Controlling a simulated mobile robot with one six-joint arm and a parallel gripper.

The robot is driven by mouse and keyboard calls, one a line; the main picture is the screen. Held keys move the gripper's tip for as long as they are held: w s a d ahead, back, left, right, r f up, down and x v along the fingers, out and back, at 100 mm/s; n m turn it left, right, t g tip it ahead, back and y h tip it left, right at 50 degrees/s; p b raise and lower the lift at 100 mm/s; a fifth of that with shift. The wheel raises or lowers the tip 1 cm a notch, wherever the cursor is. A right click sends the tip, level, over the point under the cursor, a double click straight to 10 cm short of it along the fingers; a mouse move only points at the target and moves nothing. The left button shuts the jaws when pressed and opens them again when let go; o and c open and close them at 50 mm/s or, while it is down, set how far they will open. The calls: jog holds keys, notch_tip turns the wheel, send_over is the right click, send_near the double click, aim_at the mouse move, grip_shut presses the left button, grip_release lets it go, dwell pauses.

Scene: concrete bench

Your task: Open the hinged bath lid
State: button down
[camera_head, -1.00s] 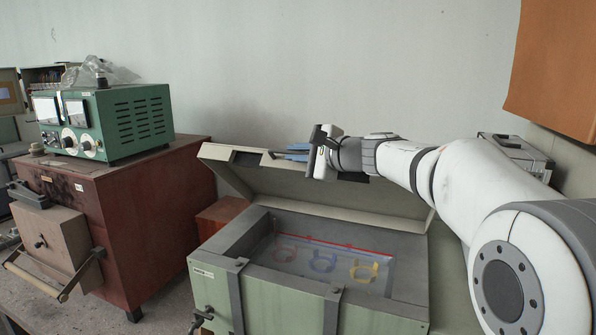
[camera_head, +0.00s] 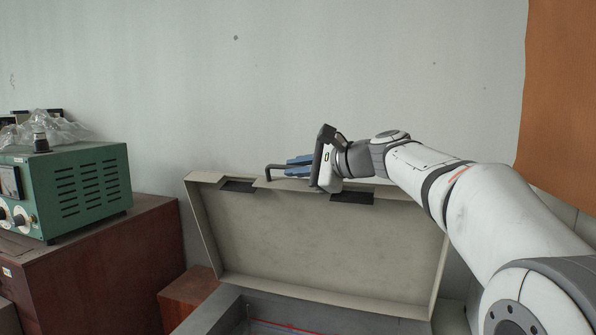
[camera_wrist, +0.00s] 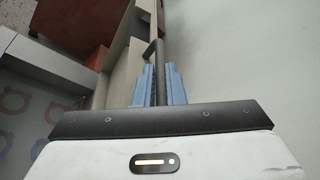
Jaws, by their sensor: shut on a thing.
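The bath lid (camera_head: 325,245) is raised on its hinge and stands steeply up, its pale inner face towards the head camera. Its dark bar handle (camera_head: 275,168) is at the top edge and also shows in the wrist view (camera_wrist: 157,57). My gripper (camera_wrist: 158,80) has its blue fingers on either side of the handle bar and is shut on it. In the head view my gripper (camera_head: 298,165) is at the lid's top edge, partly hidden by its own body. The bath's grey rim (camera_head: 212,312) shows at the bottom; its inside is mostly out of frame.
A green instrument box (camera_head: 85,190) stands on a red-brown cabinet (camera_head: 110,265) at the left. A small red-brown block (camera_head: 188,297) is beside the bath. A wall (camera_head: 250,80) is behind the lid, and an orange panel (camera_head: 560,110) hangs at the right.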

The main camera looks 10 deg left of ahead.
dwell(0.3)
jog(key=c, duration=1.5)
grip_release()
jog(key=b+v, duration=0.2)
jog(key=v, duration=0.6)
jog(key=shift+b, duration=0.35)
jog(key=shift+a, duration=0.1)
